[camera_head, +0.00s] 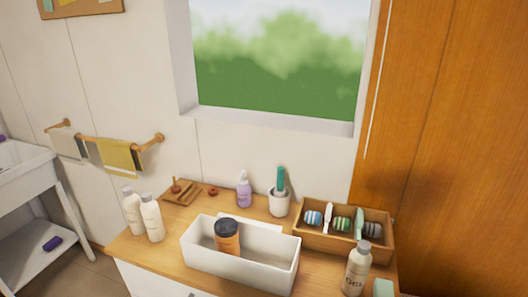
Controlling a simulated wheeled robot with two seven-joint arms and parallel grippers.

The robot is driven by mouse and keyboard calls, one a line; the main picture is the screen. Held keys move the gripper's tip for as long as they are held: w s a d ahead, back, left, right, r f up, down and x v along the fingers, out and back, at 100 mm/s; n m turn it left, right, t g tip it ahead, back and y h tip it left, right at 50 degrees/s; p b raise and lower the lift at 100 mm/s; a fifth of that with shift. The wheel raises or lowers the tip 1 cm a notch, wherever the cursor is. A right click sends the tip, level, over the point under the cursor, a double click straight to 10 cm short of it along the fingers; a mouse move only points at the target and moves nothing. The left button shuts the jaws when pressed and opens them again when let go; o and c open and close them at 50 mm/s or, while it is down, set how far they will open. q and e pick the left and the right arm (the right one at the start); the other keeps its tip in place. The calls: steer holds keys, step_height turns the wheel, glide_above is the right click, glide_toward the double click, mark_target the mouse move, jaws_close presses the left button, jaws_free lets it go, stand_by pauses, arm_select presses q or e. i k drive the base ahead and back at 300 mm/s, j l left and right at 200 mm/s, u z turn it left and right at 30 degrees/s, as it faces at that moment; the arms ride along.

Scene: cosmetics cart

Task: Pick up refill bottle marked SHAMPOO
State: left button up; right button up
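Two cream bottles, a left one (131,211) and a right one (152,218), stand upright side by side at the left end of the wooden cart top (170,258). A beige bottle with a grey cap (357,268) stands at the front right. It has dark lettering that is too small to read surely. An orange-brown bottle with a dark cap (228,238) stands in the white bin. I cannot read SHAMPOO on any bottle. Neither of my grippers is in view.
The white open bin (236,274) fills the front middle. A wooden box (312,240) with striped round items stands at the right. A lilac pump bottle (244,192) and a white cup (279,204) stand at the back. Bare top lies between the cream bottles and the bin.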

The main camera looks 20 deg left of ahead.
mark_target(150, 209)
steer(key=u, duration=1.4)
steer(key=z, duration=0.7)
steer(key=j+z, duration=0.85)
steer(key=k+j+z, duration=0.1)
steer(key=j+z, duration=0.3)
steer(key=k+j+z, duration=0.15)
steer(key=j+z, duration=0.3)
